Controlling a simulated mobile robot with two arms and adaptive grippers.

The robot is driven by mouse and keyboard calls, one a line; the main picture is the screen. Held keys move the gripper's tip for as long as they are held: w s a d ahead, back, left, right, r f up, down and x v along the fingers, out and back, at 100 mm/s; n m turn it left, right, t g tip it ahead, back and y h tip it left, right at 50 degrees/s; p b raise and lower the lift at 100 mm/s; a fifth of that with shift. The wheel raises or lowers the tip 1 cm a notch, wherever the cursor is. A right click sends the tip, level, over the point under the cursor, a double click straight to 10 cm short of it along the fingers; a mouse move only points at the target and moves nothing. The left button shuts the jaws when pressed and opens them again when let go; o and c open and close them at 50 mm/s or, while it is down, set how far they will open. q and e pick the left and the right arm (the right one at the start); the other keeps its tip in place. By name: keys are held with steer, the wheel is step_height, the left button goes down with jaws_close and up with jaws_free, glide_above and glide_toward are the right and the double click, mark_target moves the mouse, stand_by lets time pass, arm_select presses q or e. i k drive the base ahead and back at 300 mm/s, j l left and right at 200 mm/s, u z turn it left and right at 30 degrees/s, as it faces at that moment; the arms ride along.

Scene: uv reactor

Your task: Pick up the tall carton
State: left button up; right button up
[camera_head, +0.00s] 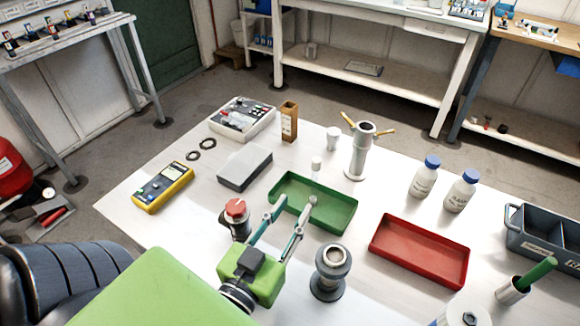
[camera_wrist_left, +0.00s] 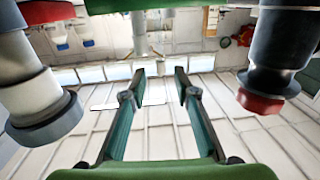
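The tall carton (camera_head: 289,124) is a narrow brown box with a pale label. It stands upright near the far edge of the white table in the head view. My left gripper (camera_head: 295,203) is over the near part of the table, at the green tray, well short of the carton. Its two fingers are apart with nothing between them; the left wrist view also shows the gap between the fingertips (camera_wrist_left: 160,86). I cannot make out the carton for sure in the wrist view. My right gripper is not in view.
The green tray (camera_head: 338,217), a grey box (camera_head: 245,167), a white cup (camera_head: 333,139) and a metal stand (camera_head: 359,155) lie around the carton's near side. A red-capped part (camera_head: 236,215) and grey cylinder (camera_head: 329,272) flank my gripper. A red tray (camera_head: 420,249) is right.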

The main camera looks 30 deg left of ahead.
mark_target(289, 110)
steer(key=k+l, duration=0.1)
steer(key=k, duration=0.4)
steer(key=k+l, duration=0.1)
steer(key=k, duration=0.4)
